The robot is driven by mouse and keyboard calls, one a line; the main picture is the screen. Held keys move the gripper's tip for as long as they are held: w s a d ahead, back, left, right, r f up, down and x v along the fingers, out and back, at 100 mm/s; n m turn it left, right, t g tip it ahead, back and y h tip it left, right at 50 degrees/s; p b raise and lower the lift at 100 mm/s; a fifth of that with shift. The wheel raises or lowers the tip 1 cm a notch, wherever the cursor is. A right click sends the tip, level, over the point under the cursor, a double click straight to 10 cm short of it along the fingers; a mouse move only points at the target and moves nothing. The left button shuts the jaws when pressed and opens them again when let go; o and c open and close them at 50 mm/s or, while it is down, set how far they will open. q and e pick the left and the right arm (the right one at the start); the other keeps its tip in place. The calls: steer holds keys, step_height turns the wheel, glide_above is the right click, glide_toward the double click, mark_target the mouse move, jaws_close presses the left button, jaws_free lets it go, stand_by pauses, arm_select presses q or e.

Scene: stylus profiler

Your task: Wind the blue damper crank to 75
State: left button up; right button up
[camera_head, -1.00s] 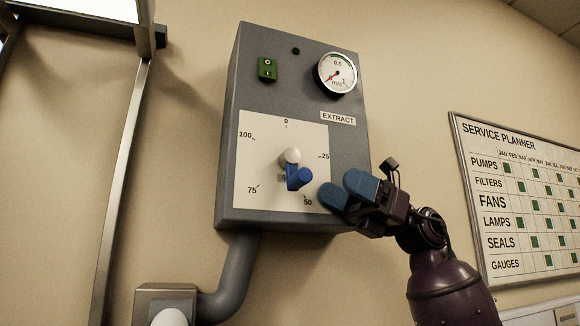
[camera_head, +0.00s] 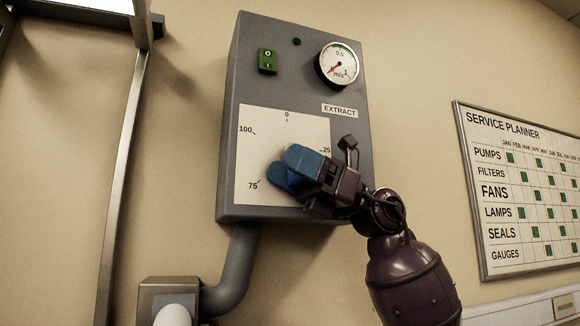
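The white dial plate (camera_head: 255,150) is on the front of the grey control box (camera_head: 355,165). Its marks 0, 25, 75 and 100 are readable; the 50 mark is covered. My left gripper is not in view.
A round gauge (camera_head: 338,64) and a green switch (camera_head: 267,61) are above the dial. A grey pipe (camera_head: 232,275) runs down from the box. A service planner board (camera_head: 520,190) hangs at the right. A metal frame (camera_head: 124,180) stands at the left.

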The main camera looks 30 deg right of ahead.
steer(key=shift+w+f, duration=0.1)
steer(key=shift+w, duration=0.1)
steer(key=c, duration=0.5)
steer(key=shift+c, duration=1)
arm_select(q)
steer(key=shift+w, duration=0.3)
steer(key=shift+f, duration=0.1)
arm_select(e)
steer(key=shift+a, duration=0.1)
